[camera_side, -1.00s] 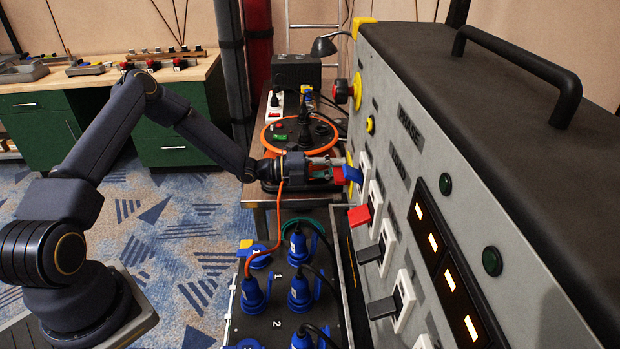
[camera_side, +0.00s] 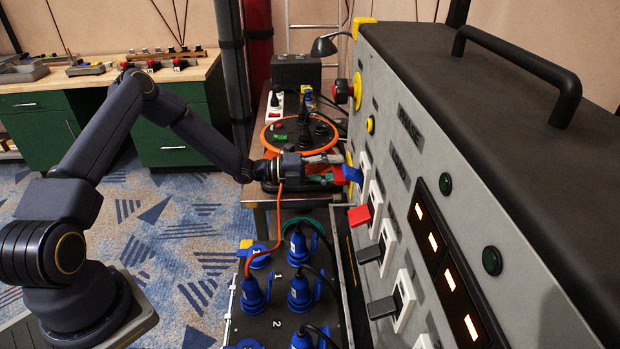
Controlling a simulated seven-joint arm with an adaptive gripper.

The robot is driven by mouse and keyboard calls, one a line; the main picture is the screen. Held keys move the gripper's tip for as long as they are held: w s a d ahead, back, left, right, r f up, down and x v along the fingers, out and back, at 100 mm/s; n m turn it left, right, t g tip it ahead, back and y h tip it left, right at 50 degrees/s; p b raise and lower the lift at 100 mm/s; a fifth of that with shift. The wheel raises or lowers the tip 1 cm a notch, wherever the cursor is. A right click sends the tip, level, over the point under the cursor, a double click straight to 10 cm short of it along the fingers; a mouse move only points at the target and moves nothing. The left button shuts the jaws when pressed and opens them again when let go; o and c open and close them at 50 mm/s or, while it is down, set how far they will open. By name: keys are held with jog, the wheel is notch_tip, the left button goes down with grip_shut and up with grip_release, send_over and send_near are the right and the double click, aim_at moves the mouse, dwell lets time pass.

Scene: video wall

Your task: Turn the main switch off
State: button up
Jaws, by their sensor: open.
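The grey control panel (camera_side: 400,165) fills the right side and carries a column of lever switches. From back to front these are a blue lever (camera_side: 352,174), a red lever (camera_side: 360,216) and black levers (camera_side: 369,255). A red rotary knob on a yellow plate (camera_side: 343,91) sits at the panel's far end. I cannot read which of these is labelled the main switch. My gripper (camera_side: 332,168) is open and points right at the panel, its fingertips close to the blue lever. Whether they touch it I cannot tell. The lever's base is partly hidden.
Blue plugs with cables (camera_side: 254,290) stand on a black socket box below my gripper. An orange cable reel (camera_side: 300,134) and a power strip (camera_side: 274,104) lie on the bench behind. A black handle (camera_side: 570,95) rises from the panel top. Blue patterned floor is clear at left.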

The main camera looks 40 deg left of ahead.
jog(key=v, duration=1.1)
jog(key=shift+s, duration=0.1)
